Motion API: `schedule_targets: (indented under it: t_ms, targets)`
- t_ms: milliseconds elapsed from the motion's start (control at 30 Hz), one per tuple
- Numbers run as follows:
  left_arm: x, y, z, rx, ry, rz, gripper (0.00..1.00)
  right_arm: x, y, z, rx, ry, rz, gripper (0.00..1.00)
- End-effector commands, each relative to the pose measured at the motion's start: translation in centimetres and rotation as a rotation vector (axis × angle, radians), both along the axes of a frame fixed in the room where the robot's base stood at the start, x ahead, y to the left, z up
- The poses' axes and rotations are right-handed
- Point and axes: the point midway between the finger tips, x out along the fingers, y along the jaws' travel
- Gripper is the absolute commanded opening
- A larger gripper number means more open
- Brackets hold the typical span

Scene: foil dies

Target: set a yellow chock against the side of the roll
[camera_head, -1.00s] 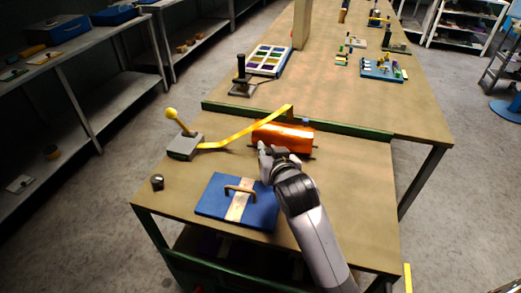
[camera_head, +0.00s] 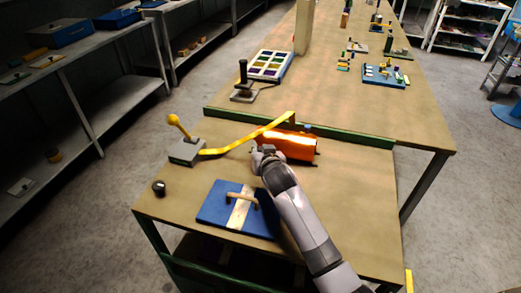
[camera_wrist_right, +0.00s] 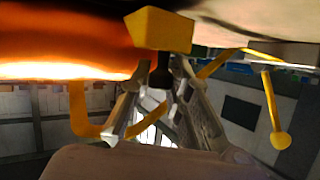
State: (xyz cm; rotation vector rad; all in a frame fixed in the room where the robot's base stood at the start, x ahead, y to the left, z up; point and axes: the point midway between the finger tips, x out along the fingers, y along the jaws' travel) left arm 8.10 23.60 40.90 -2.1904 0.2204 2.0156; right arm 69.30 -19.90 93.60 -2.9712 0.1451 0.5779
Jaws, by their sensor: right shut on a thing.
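The roll (camera_head: 295,147) is a glossy orange cylinder lying on the near table, and it fills the upper left of the right wrist view (camera_wrist_right: 60,40). The yellow chock (camera_wrist_right: 163,28) is a small block at the tips of my right gripper (camera_wrist_right: 160,72), which is shut on it. In the head view my right gripper (camera_head: 260,151) is at the roll's left near side. The chock is close beside the roll in the wrist view; I cannot tell whether they touch. In the head view the gripper hides the chock. My left gripper is not in view.
A yellow strip (camera_head: 245,138) runs from a grey box with a yellow-knobbed lever (camera_head: 186,150) to behind the roll. A blue plate with a handle (camera_head: 215,204) lies in front. A small dark knob (camera_head: 159,188) is at the left. A green rail (camera_head: 350,136) runs behind.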

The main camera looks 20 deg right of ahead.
Motion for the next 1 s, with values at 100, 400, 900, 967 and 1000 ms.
schedule_targets:
  t_ms: [100, 400, 900, 967, 1000]
  targets:
    - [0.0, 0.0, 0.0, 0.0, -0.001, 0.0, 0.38, 0.0, 0.0, 0.0, 0.0, -0.001, 0.0, 0.0]
    - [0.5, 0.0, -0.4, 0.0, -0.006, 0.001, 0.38, -0.1, 0.0, -0.9, 0.0, 0.001, -0.001, 0.0]
    - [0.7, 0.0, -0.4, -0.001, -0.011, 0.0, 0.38, -0.1, 0.0, -1.2, 0.0, 0.0, -0.001, 0.35]
    - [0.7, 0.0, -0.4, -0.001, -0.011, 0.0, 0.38, -0.1, 0.0, -1.2, 0.0, 0.0, -0.001, 0.38]
    - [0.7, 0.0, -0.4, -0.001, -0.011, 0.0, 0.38, -0.1, 0.0, -1.2, 0.0, 0.0, -0.001, 0.38]
